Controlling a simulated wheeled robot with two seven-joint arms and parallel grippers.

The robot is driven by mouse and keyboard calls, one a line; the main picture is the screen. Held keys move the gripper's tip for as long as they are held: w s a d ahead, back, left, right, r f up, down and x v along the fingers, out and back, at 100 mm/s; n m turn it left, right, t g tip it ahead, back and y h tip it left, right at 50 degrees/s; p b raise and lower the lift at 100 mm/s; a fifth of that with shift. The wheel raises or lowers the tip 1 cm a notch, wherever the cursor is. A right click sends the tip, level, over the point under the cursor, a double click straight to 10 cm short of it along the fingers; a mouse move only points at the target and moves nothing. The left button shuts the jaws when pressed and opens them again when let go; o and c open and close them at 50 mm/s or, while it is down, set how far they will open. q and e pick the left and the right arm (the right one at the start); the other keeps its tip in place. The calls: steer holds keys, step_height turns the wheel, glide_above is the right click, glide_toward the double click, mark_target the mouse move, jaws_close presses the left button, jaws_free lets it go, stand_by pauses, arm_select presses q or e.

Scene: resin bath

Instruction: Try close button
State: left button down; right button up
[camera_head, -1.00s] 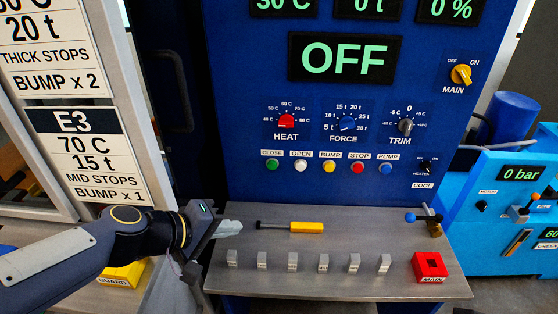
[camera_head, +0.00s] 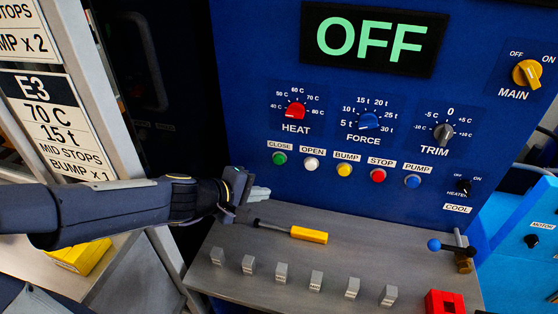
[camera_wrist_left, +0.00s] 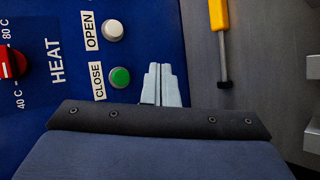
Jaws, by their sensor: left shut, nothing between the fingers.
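The green CLOSE button (camera_head: 279,158) is the leftmost of a row of buttons on the blue panel. It also shows in the left wrist view (camera_wrist_left: 120,77), just left of my fingertips. My left gripper (camera_head: 260,193) is shut and empty. It is below and slightly left of the button, near the panel's lower edge and above the grey shelf. In the wrist view its closed fingers (camera_wrist_left: 161,84) point along the seam between panel and shelf. A gap shows between fingers and button in the picture; its depth is unclear. My right gripper is out of view.
A yellow-handled tool (camera_head: 309,235) lies on the grey shelf (camera_head: 330,258), with several small grey blocks along the front. The white OPEN button (camera_head: 312,163) is right of CLOSE. A red block (camera_head: 444,302) and a blue-knobbed lever (camera_head: 434,245) stand at the shelf's right.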

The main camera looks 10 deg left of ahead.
mark_target(279, 159)
arm_select(q)
steer(key=w+p, duration=0.2)
steer(key=w, duration=0.6)
steer(key=shift+w+d, duration=0.15)
steer(key=shift+w, duration=0.2)
stand_by(1.8)
steer(key=shift+w, duration=0.4)
steer(key=shift+w+p, duration=0.3)
steer(key=shift+w, duration=0.2)
stand_by(0.6)
steer(key=shift+s, duration=0.1)
steer(key=shift+s+b, duration=0.5)
steer(key=shift+s, duration=0.3)
